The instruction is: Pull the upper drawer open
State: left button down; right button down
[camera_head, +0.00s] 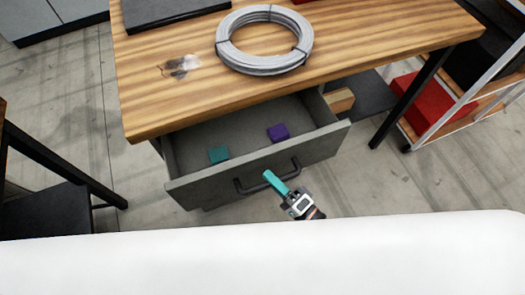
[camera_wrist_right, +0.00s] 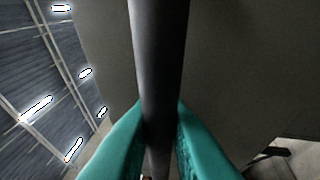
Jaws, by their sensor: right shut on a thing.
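The upper drawer (camera_head: 255,172) is grey and sits under a wooden workbench top. It stands open, with its inside showing. A teal block (camera_head: 218,154) and a purple block (camera_head: 278,132) lie in it. A dark bar handle (camera_head: 250,186) runs across its front. My right gripper (camera_head: 272,179) has teal fingers and is at the right part of the handle. In the right wrist view, the fingers are shut on the handle bar (camera_wrist_right: 160,70), one on each side. My left gripper is not in view.
A coil of grey cable (camera_head: 264,66) lies on the workbench top (camera_head: 150,85). A shelf rack with a red bin (camera_head: 425,100) stands at the right. A dark stool or chair (camera_head: 50,195) stands at the left. Bare floor shows on both sides of the drawer.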

jog(key=s+d+p, duration=0.1)
jog(key=s+d, duration=0.3)
jog(key=s, duration=0.9)
jog(key=shift+d, duration=0.15)
jog(key=shift+s, duration=0.1)
jog(key=c, duration=1.4)
grip_release()
jog(key=b+v, duration=0.3)
jog(key=v, duration=0.9)
jog(key=shift+f, duration=0.1)
